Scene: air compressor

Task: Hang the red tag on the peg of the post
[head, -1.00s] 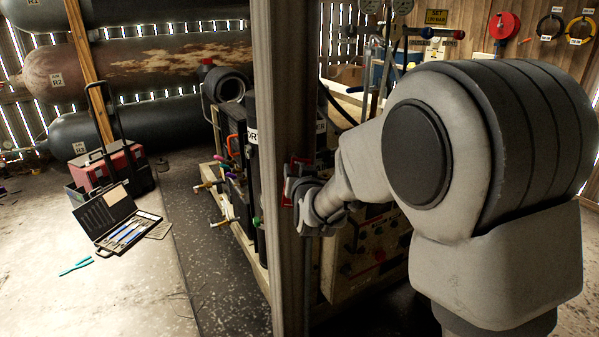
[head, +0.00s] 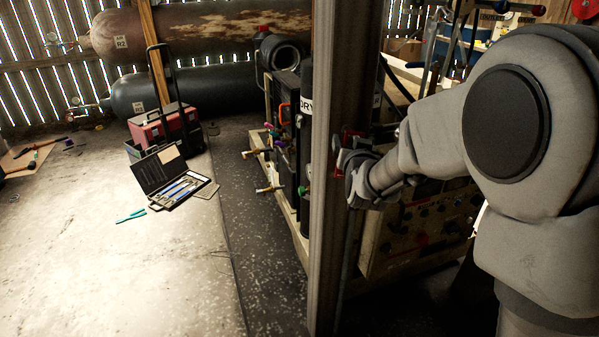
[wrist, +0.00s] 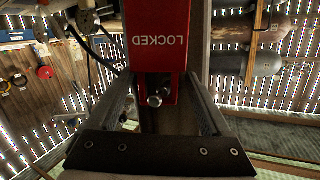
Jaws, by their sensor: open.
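The red tag (wrist: 158,45), lettered LOCKED and upside down in the wrist view, lies flat against the post (wrist: 170,122). The peg (wrist: 155,97) shows its round metal end in the opening at the tag's near end; the tag appears to be around it. My gripper (wrist: 160,82) is open, with one finger on each side of the tag and gaps between fingers and tag. In the head view, my gripper (head: 352,168) is at the side of the post (head: 340,85), and only a little red of the tag (head: 350,133) shows.
Compressor machinery (head: 415,235) with valves and hoses stands close behind the post and my arm. An open tool case (head: 175,182) and a red toolbox (head: 160,128) lie on the floor at left. The floor at front left is mostly clear.

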